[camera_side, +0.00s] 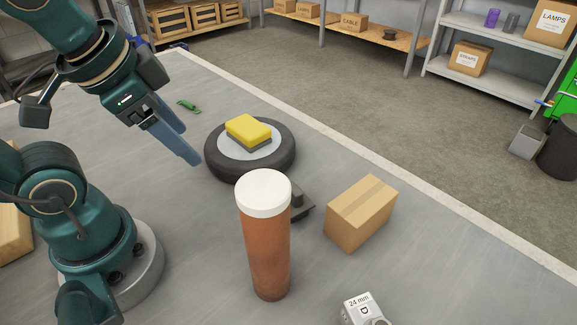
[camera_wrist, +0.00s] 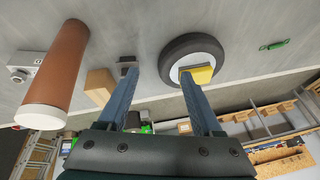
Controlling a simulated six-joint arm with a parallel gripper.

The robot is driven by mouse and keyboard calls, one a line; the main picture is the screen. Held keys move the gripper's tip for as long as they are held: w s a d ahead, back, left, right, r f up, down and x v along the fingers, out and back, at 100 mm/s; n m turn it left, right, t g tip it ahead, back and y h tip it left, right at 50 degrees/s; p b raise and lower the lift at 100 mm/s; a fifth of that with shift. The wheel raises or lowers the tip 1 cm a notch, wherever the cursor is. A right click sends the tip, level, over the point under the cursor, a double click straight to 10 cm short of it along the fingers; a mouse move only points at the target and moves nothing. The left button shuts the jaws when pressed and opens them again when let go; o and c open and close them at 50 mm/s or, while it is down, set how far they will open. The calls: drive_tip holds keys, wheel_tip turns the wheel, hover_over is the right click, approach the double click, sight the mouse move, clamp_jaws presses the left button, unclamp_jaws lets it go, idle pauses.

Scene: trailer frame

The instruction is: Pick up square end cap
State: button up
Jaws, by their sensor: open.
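A dark piece with a flat square flange and a raised block, which looks like the square end cap (camera_side: 302,207), lies on the grey tabletop. In the side view it is partly hidden behind an orange-brown cylinder with a white top (camera_side: 265,235). In the wrist view the dark piece (camera_wrist: 128,60) shows just past the tip of the left finger, which covers part of it. My gripper (camera_side: 190,145) is open and empty, above the table at the upper left, clear of the dark piece. Its two fingers (camera_wrist: 158,75) are well apart in the wrist view.
A cardboard box (camera_side: 360,212) stands to the right. A grey "24 mm" part (camera_side: 362,308) is in front. A small green piece (camera_side: 188,106) lies behind.

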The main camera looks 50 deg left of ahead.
wheel_tip(320, 180, up, 2)
drive_tip(key=w+a+m+g+y, duration=0.2)
drive_tip(key=w+m, duration=0.1)
drive_tip(key=m, duration=0.1)
drive_tip(key=m+y, duration=0.7)
drive_tip(key=m, duration=0.5)
hover_over(297, 194)
drive_tip(key=f, duration=0.6)
drive_tip(key=shift+w+a, duration=0.25)
drive_tip(key=d+f+m, duration=0.1)
drive_tip(key=f, duration=0.1)
drive_tip(key=s+d+f+m+t+y, duration=0.1)
drive_tip(key=d+f, duration=0.1)
drive_tip(key=s+d+f+m, duration=0.1)
drive_tip(key=d+f, duration=0.1)
drive_tip(key=f, duration=0.1)
drive_tip(key=shift+s+m+t, duration=0.15)
drive_tip(key=shift+m+t, duration=0.25)
drive_tip(key=shift+x, duration=3.6)
drive_tip(key=shift+a+r, duration=0.1)
clamp_jaws()
